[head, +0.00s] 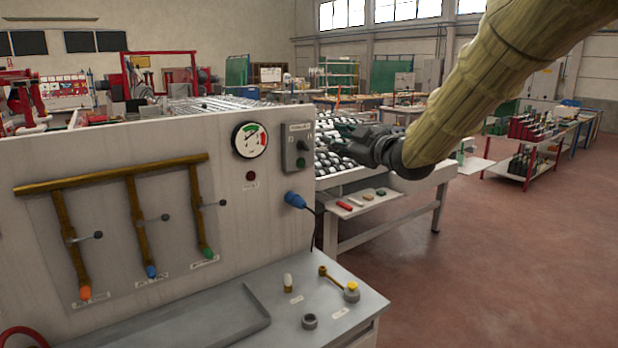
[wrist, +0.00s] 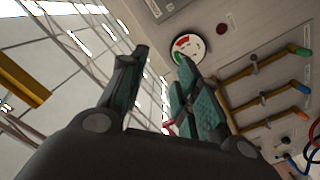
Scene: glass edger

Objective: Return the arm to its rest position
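My gripper (head: 347,140) is at the end of my raised arm, which reaches in from the upper right in the head view. It is in the air near the right end of the grey machine panel (head: 110,240), close to the grey switch box (head: 297,147). In the wrist view my gripper (wrist: 163,65) has its two fingers apart, with nothing between them. The round gauge (wrist: 188,46) shows behind the fingers there. Whether the gripper touches the switch box cannot be told.
The panel carries brass pipes (head: 110,173), a gauge (head: 250,139) and a blue plug (head: 295,200). A grey shelf (head: 235,315) below holds small parts. Behind the gripper stands a roller table (head: 390,183). A bottle rack (head: 530,155) is at right. The red floor (head: 500,260) at right is clear.

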